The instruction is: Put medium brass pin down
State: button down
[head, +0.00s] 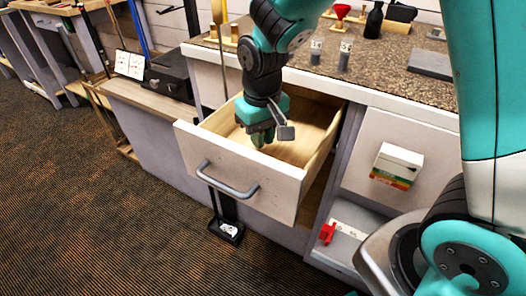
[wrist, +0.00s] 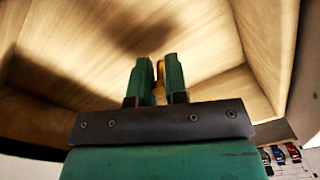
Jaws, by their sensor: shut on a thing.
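My gripper (head: 262,139) reaches down into the open wooden drawer (head: 232,168), pointing at its floor. In the wrist view, my gripper (wrist: 155,62) is nearly closed, with the brass pin (wrist: 160,75) between its two green fingers. Only a narrow golden strip of the pin shows; the fingers hide the rest. The pin is not visible in the head view. The drawer's pale wood floor and walls (wrist: 75,40) fill most of the wrist view and look bare. I cannot tell whether the pin touches the floor.
The drawer walls enclose my gripper.

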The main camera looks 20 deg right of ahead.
jog(key=shift+f+b, duration=0.35)
jog(key=shift+f, duration=1.8)
jog(key=shift+f, duration=0.15)
jog(key=c, duration=1.1)
grip_release()
